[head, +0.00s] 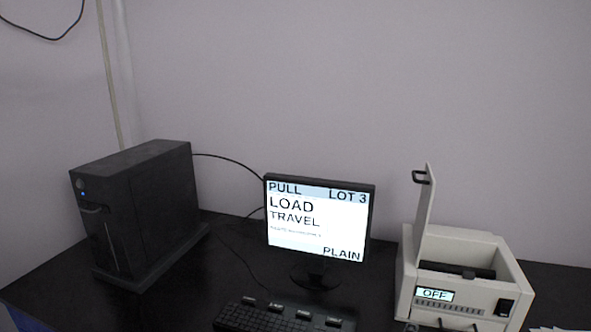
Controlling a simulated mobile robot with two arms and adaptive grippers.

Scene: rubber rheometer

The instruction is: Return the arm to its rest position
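Neither of my grippers and no part of my arms shows in the head view. The rheometer (484,240), a cream-coloured box, stands at the right of the desk. Its lid (424,212) stands upright, with a dark handle near the top. A dark part (455,269) lies inside the opening. Its small front display (434,294) reads "OFF". A monitor (318,222) at the centre shows "PULL", "LOT 3", "LOAD", "TRAVEL" and "PLAIN".
A black computer tower (145,205) stands at the left of the black desk (190,290). A keyboard (262,318) lies at the front, with several small dark labelled pieces (303,314) along its back edge. Bare desk lies between tower and monitor.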

